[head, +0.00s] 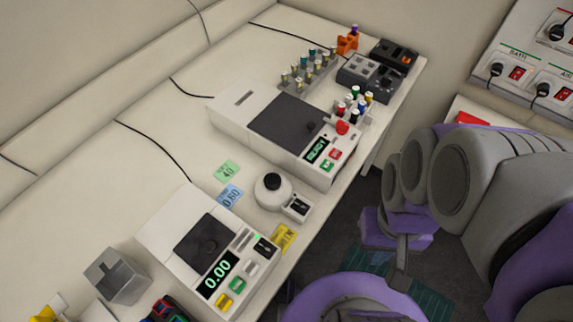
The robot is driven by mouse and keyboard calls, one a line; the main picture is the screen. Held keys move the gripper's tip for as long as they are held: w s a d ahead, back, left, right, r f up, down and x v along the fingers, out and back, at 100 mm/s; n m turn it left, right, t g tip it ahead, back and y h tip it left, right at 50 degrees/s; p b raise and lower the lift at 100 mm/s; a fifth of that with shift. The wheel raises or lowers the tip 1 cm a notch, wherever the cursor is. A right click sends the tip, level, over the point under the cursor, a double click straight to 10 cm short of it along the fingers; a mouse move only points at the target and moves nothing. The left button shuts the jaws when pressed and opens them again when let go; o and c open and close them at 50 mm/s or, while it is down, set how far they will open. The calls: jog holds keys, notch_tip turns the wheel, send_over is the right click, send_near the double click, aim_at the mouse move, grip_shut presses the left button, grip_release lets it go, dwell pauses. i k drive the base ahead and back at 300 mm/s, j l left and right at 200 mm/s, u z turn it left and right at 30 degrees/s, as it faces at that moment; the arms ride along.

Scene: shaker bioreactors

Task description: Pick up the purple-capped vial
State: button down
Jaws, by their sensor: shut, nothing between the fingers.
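The purple-capped vial (354,30) stands in an orange holder (346,44) at the far end of the bench, in the upper middle of the head view. Only its cap and a little of its body show. My gripper (400,278) is in the lower right, beyond the bench's front edge and over the dark floor. Its narrow grey fingers are shut with nothing held. It is well apart from the vial.
Near the holder are a rack of several vials (307,72), a smaller rack with coloured caps (362,107) and dark devices (370,76). A white instrument (232,113) and a scale (165,229) fill the bench front. Switch panels (545,62) hang at right.

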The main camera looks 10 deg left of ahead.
aim_at(355, 27)
jog(key=i+l+u, duration=0.15)
jog(key=i+l, duration=0.15)
jog(key=i+l+u, duration=0.15)
jog(key=i+l, duration=0.2)
jog(key=i+l+u, duration=0.35)
jog(key=i+l, duration=0.15)
jog(key=l, duration=0.25)
jog(key=i+l+u, duration=0.15)
jog(key=l, duration=0.3)
jog(key=i, duration=0.1)
